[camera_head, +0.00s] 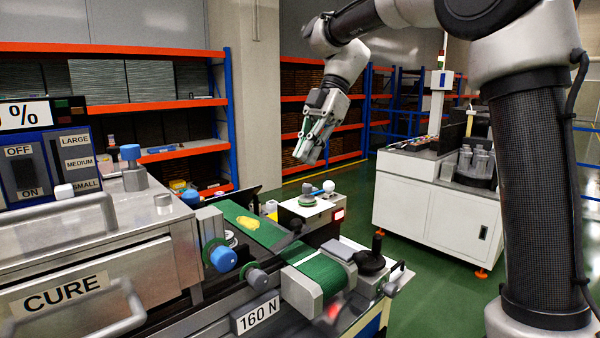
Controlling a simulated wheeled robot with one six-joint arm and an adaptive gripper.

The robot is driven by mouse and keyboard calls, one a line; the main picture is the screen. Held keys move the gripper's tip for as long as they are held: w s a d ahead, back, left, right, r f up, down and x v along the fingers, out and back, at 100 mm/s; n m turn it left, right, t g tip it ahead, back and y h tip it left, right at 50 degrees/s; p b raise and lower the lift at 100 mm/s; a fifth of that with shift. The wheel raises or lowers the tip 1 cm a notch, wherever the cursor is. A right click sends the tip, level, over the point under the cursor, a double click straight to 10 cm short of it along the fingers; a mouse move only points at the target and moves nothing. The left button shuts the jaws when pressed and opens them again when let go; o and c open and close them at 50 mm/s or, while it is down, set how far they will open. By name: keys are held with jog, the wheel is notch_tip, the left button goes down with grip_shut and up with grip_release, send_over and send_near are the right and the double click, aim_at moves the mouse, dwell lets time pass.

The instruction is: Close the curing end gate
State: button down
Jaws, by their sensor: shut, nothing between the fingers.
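The curing machine, a steel housing (75,245) labelled CURE, fills the lower left. A green conveyor belt (262,232) with a yellow piece (248,222) on it runs out from its right end. A dark flat panel (243,200) stands tilted behind the belt near that end. I cannot tell for sure which part is the end gate, or whether it is open. My gripper (307,152) is shut and empty. It hangs in the air above and behind the belt, pointing down, touching nothing.
A second green belt section (318,270) and a 160 N sign (258,313) are at the front. Blue knobs (223,258) and black handles stick out around the belt. A white cabinet (432,200) stands at the right. Green floor lies clear between.

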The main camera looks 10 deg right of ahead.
send_over(295, 220)
notch_tip(295, 220, down, 8)
jog(key=r, duration=0.1)
notch_tip(295, 220, down, 3)
jog(key=shift+s+a, duration=0.15)
jog(key=shift+f, duration=0.65)
